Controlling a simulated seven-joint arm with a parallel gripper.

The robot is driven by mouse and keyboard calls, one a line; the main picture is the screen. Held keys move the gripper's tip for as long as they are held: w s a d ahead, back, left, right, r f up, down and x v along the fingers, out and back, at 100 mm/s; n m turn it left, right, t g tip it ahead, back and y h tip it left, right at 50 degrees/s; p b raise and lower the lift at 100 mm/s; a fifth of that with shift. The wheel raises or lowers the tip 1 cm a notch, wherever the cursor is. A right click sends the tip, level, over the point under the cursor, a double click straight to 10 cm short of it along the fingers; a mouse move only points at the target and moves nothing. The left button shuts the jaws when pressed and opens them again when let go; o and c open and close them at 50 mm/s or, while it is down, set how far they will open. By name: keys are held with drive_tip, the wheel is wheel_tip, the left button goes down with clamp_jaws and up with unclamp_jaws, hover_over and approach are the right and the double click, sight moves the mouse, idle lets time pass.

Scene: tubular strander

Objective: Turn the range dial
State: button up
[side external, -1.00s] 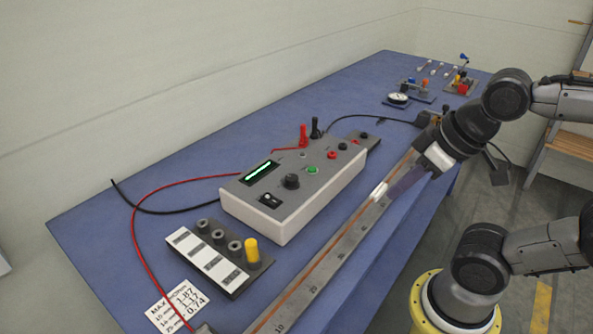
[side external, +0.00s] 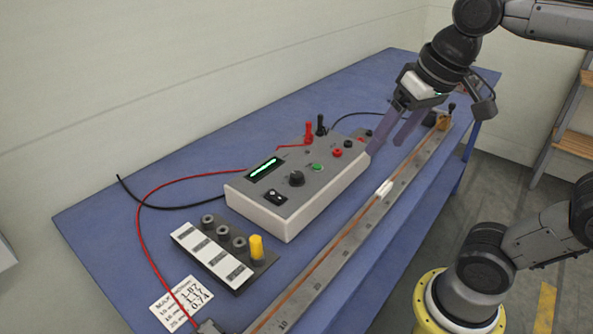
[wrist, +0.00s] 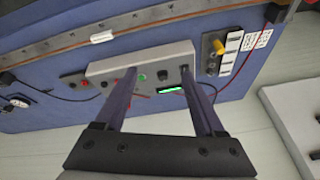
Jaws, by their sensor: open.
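The grey-and-white meter box (side external: 262,213) sits on the blue bench. Its black range dial (side external: 296,178) stands on the top panel, beside a green button (side external: 316,167) and a lit green display (side external: 263,170). The dial also shows in the wrist view (wrist: 164,74), between my two fingers in the picture. My gripper (side external: 385,146) is open and empty. It is above and to the right of the box's right end, apart from the dial. In the wrist view my gripper (wrist: 158,72) has its fingers spread toward the box.
Red and black plugs (side external: 313,130) stand upright at the box's back edge, with cables across the bench. A long ruled rail (side external: 335,243) with a white slider (side external: 384,188) runs along the front. A block with grey knobs and a yellow one (side external: 256,246) lies left of the box.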

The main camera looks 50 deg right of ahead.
drive_tip(key=w+r+m+g, duration=0.2)
drive_tip(key=w+r, duration=0.1)
drive_tip(key=w, duration=0.8)
drive_tip(key=m+g, duration=0.1)
drive_tip(key=g, duration=0.2)
hover_over(297, 174)
wheel_tip(297, 174, down, 7)
wheel_tip(297, 174, down, 14)
drive_tip(key=shift+a+r, duration=0.1)
drive_tip(key=shift+c, duration=0.3)
clamp_jaws()
